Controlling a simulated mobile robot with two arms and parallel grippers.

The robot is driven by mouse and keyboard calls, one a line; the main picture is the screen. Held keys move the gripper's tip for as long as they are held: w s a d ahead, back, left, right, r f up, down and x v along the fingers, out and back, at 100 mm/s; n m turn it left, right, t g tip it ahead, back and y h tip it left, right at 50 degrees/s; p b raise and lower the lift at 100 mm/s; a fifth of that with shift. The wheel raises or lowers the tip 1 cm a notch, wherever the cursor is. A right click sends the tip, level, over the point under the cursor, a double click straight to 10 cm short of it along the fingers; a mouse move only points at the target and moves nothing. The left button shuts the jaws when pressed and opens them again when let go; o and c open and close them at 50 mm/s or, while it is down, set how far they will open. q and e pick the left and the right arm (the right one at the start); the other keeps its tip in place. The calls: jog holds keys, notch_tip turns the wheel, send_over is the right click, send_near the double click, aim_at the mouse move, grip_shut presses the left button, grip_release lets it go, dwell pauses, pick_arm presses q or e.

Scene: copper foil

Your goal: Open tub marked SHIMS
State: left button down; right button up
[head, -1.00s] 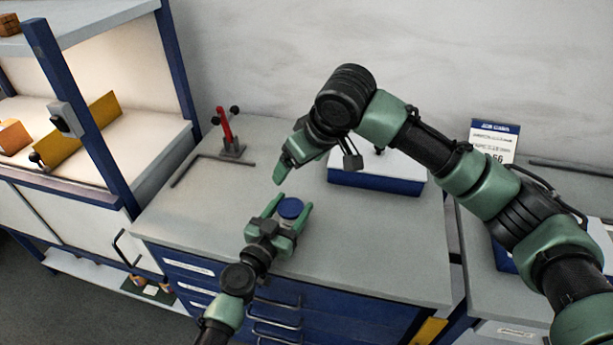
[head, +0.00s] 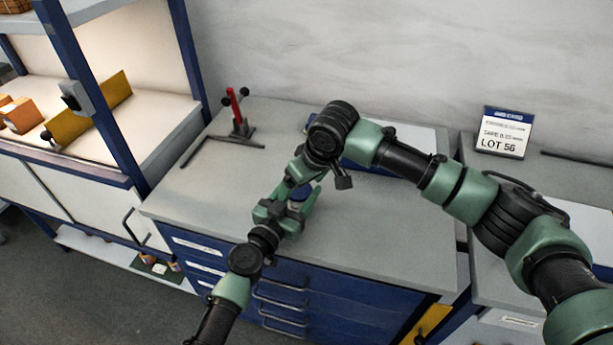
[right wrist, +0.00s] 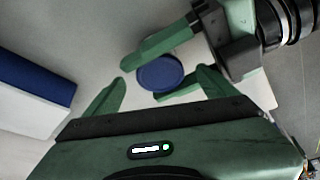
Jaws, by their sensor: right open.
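A small tub with a round blue lid (right wrist: 160,75) stands on the grey bench top. It shows only in part between my grippers in the head view (head: 299,194). No SHIMS marking can be read on it. My left gripper (head: 293,206) has a finger on each side of the tub, close against it and below the lid. My right gripper (head: 299,181) is open above the tub, its fingers pointing down. In the right wrist view its two fingers stand apart on either side of the lid, not closed on it.
A red-handled clamp (head: 237,110) stands at the back left of the bench top (head: 370,240). A blue and white box (right wrist: 35,90) lies behind my right arm. A sign (head: 503,132) reading LOT 56 stands at the right. A shelf unit is at the left.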

jog(key=shift+w+f, duration=0.1)
jog(key=shift+f, duration=0.15)
jog(key=c, duration=1.7)
pick_arm(q)
jog(key=shift+a+f, duration=0.2)
jog(key=shift+f, duration=0.1)
pick_arm(e)
jog(key=shift+o, duration=0.2)
jog(key=shift+a+r, duration=0.15)
jog(key=shift+r, duration=1.1)
grip_shut()
pick_arm(q)
jog(key=shift+s+d, duration=0.1)
jog(key=shift+s, duration=0.05)
jog(key=shift+r, duration=0.1)
pick_arm(e)
jog(key=shift+f, duration=0.15)
